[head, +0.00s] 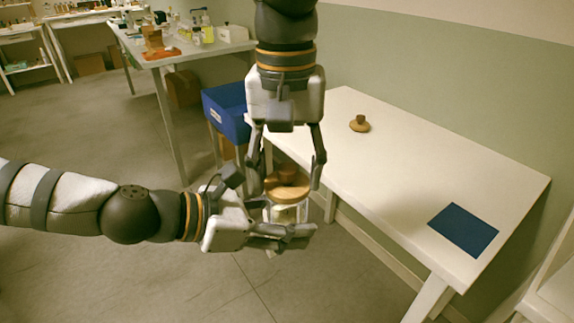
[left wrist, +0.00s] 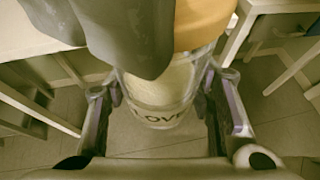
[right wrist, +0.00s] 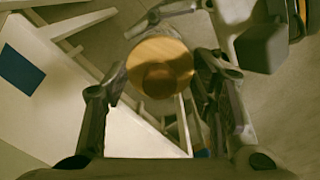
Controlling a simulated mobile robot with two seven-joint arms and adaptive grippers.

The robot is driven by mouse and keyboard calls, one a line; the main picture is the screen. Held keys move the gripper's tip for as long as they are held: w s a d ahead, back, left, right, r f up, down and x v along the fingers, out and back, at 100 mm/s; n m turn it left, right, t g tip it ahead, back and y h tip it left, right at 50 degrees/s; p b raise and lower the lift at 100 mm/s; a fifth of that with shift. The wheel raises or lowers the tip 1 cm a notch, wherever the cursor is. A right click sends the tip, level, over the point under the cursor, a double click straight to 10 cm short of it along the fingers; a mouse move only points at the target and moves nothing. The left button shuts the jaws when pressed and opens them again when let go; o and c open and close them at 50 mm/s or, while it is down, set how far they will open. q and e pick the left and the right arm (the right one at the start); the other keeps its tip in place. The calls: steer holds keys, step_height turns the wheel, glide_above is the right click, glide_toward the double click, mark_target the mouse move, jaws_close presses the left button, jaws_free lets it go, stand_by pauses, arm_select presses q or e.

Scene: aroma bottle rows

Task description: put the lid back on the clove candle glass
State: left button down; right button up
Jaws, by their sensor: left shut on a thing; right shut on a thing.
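The clove candle glass (head: 284,214) is clear with a pale label; part of its name reads in the left wrist view (left wrist: 160,112). My left gripper (head: 292,229) is shut on the glass and holds it upright off the floor, beside the table. A round wooden lid (head: 287,190) with a knob is between the fingers of my right gripper (head: 288,176), which points down from above. The lid is over the glass, at its top, and also shows in the right wrist view (right wrist: 160,68). I cannot tell whether it is fully seated on the rim.
Another wooden lid (head: 359,125) with a knob lies on the white table (head: 400,170). A dark blue mat (head: 463,229) lies near its right end. A blue bin (head: 228,112) stands behind my right gripper. A back table (head: 180,55) carries bottles and boxes.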

steer(key=shift+f, duration=0.4)
steer(key=o, duration=1)
steer(key=shift+r, duration=0.1)
step_height(320, 180, up, 12)
